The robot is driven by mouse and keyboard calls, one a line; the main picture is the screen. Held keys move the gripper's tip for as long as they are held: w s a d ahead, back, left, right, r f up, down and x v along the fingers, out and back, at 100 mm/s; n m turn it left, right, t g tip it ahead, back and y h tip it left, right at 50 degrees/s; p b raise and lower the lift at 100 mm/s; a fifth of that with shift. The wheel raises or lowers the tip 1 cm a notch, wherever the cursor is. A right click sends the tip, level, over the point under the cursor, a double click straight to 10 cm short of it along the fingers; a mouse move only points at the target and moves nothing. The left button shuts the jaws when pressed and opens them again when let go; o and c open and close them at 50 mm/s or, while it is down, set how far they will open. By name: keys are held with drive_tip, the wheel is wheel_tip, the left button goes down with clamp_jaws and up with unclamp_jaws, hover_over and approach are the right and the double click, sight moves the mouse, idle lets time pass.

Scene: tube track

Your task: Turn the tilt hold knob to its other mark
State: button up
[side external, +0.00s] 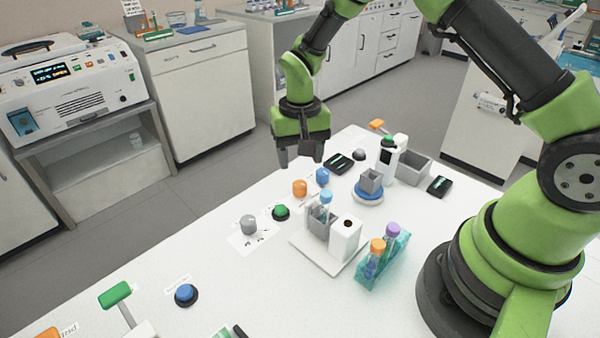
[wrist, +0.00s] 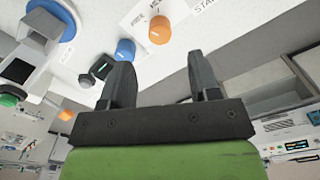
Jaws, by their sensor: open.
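An orange knob (side external: 300,188) and a blue knob (side external: 322,176) stand side by side near the table's far edge. A grey knob (side external: 249,225) stands on a white marked plate further left. I cannot read which one is labelled tilt hold. My gripper (side external: 300,163) is open and empty, fingers down, above the far edge behind the orange and blue knobs, apart from them. In the wrist view my gripper (wrist: 159,60) shows its two spread fingers, with the orange knob (wrist: 159,29) and blue knob (wrist: 125,50) beyond the left finger and the gap.
A green button (side external: 281,213) sits between the grey and orange knobs. A black device (side external: 339,163), a blue round stage (side external: 368,193), a rack with a blue-capped tube (side external: 322,222) and a teal tube rack (side external: 383,264) stand to the right. A blue button (side external: 186,293) is at front left.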

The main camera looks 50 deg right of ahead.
sight(300, 183)
wheel_tip(300, 183, up, 3)
drive_tip(key=shift+f, duration=0.1)
idle(0.3)
drive_tip(key=m, duration=0.5)
drive_tip(key=shift+f, duration=0.2)
drive_tip(key=shift+f+m, duration=0.3)
drive_tip(key=shift+m, duration=0.2)
wheel_tip(300, 183, down, 9)
drive_tip(key=shift+f, duration=0.15)
